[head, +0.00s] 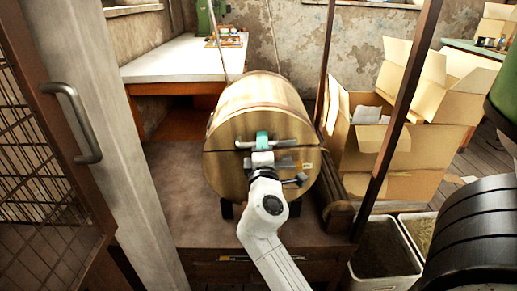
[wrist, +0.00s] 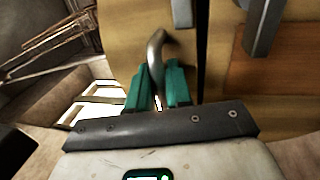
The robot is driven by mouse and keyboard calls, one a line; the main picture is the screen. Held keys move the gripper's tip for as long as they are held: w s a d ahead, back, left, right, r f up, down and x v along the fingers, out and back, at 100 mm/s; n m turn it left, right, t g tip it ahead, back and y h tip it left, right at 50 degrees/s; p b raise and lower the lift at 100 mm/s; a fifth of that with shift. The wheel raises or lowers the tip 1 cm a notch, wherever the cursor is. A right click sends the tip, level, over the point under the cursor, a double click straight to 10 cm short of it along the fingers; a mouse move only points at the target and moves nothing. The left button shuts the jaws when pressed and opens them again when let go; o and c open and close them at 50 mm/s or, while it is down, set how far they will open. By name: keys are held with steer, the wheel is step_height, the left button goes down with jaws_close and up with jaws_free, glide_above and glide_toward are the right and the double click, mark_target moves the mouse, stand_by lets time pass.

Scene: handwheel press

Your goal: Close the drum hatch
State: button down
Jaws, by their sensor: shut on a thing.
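The wooden drum (head: 262,100) lies on its side on a brown bench, its round end facing me. A dark seam crosses that end. I cannot tell which panel is the hatch or whether it sits flush. A bent grey metal handle (wrist: 157,48) stands out from a wooden panel (wrist: 125,25) in the wrist view. My gripper (head: 262,138), with teal fingers, is at the drum's end. In the wrist view my gripper (wrist: 158,80) is shut on the bent handle, one finger on each side. A second grey bar (wrist: 262,22) is beyond the seam.
Open cardboard boxes (head: 395,140) stand at the right, with open bins (head: 385,243) below them. A white-topped table (head: 180,60) is behind at the left. A slanted post (head: 403,95) rises right of the drum.

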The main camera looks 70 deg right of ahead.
steer(key=shift+s+f+m+b, duration=0.1)
steer(key=shift+f+m+b, duration=0.2)
steer(key=shift+f+b, duration=0.2)
steer(key=shift+f, duration=0.15)
steer(key=c, duration=1.2)
jaws_free()
steer(key=shift+a, duration=0.1)
steer(key=v, duration=1)
steer(key=shift+a, duration=0.3)
